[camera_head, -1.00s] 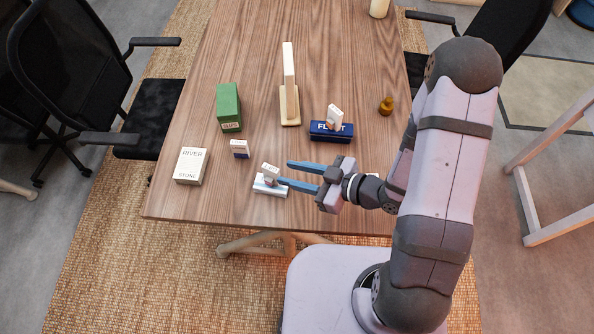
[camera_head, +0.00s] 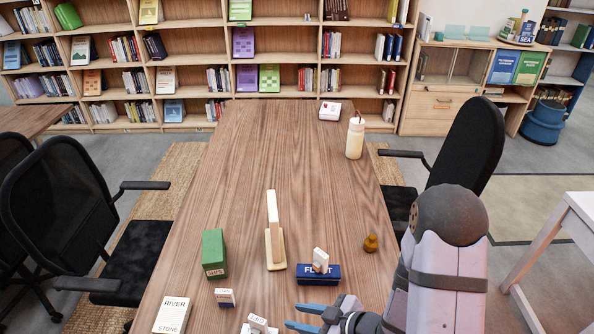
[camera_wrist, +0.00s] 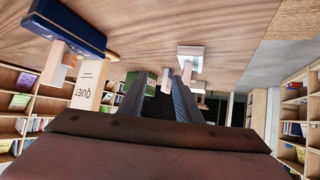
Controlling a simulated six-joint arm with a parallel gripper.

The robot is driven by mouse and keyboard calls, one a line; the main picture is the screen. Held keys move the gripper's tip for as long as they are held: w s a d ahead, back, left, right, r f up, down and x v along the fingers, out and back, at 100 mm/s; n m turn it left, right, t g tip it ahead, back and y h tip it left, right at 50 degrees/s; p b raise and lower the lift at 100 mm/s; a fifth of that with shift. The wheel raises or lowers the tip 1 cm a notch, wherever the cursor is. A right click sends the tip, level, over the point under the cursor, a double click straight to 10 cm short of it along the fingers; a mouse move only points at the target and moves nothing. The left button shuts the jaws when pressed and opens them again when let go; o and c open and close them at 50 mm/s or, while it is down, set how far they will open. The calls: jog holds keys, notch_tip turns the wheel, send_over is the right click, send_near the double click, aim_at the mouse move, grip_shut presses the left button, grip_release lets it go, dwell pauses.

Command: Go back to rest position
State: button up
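My gripper (camera_head: 297,317) is low in the head view, near the table's front edge. Its two blue fingers are apart with nothing visible between them. A small white block (camera_head: 258,323) with lettering is just left of the fingertips, apart from them. In the wrist view the dark fingers (camera_wrist: 158,98) stand apart, the room appearing upside down. A dark blue box labelled FLINT (camera_head: 318,277) lies beyond the gripper with a small white block (camera_head: 320,259) on it. The blue box also shows in the wrist view (camera_wrist: 68,25).
The wooden table (camera_head: 285,150) also bears a green box (camera_head: 214,251), a wooden stand (camera_head: 275,250), a RIVER STONE box (camera_head: 172,316), a small block (camera_head: 225,297), a brown figure (camera_head: 370,243) and a pale bottle (camera_head: 354,140). The far middle is clear. Chairs flank both sides.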

jog(key=w+d+m+h, duration=0.4)
jog(key=w+d+h, duration=0.15)
jog(key=d, duration=0.45)
jog(key=s+d+r+m+g+h, duration=0.1)
jog(key=s+d+r+m+h, duration=0.3)
jog(key=d+m, duration=0.1)
jog(key=s+r+m+g, duration=0.3)
jog(key=s+r+g, duration=0.1)
jog(key=s, duration=0.7)
jog(key=shift+s+a+r+g, duration=0.4)
jog(key=shift+a+r, duration=0.05)
jog(key=shift+r, duration=0.05)
